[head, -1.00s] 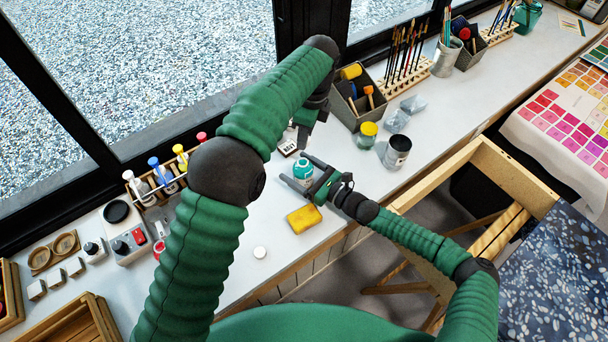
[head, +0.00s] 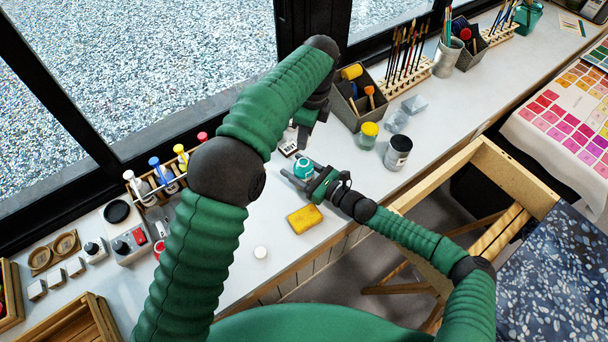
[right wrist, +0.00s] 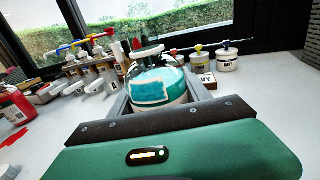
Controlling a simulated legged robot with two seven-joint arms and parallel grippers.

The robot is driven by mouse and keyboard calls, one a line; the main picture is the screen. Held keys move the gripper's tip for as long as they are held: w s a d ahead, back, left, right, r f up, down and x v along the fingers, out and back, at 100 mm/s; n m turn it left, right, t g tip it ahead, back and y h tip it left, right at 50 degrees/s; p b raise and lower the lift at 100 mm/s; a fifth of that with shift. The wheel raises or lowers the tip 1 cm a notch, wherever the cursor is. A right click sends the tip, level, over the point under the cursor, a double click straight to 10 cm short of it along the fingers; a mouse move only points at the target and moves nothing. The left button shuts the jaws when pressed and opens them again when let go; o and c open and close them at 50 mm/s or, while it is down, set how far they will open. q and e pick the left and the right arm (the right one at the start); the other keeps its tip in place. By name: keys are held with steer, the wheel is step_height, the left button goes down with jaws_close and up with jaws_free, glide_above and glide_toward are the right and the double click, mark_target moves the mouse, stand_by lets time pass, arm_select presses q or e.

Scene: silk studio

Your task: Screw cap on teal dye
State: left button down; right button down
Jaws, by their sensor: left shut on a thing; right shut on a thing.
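The teal dye jar (head: 303,167) stands on the counter near the middle of the head view. In the right wrist view its rounded body shows a teal label (right wrist: 150,92), and a small white top piece (right wrist: 147,51) appears at its upper end; I cannot tell whether that piece belongs to it. My right gripper (head: 300,177) is shut on the jar, one finger on each side. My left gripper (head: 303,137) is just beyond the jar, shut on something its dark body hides. A small white disc (head: 260,252), perhaps a cap, lies on the counter nearer me.
A yellow sponge (head: 304,218) lies close to my right gripper. Bare counter lies around the white disc.

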arm_select(q)
glide_above(304, 172)
steer(key=w, duration=0.2)
steer(key=shift+w+f, duration=0.2)
steer(key=shift+f, duration=2.25)
steer(key=shift+f, duration=0.9)
steer(key=shift+f, duration=0.6)
steer(key=m+h, duration=0.1)
steer(key=m, duration=0.8)
steer(key=m+h, duration=0.1)
steer(key=m, duration=0.9)
steer(key=shift+w+a+t, duration=0.15)
steer(key=shift+a+t, duration=0.05)
steer(key=shift+t, duration=0.2)
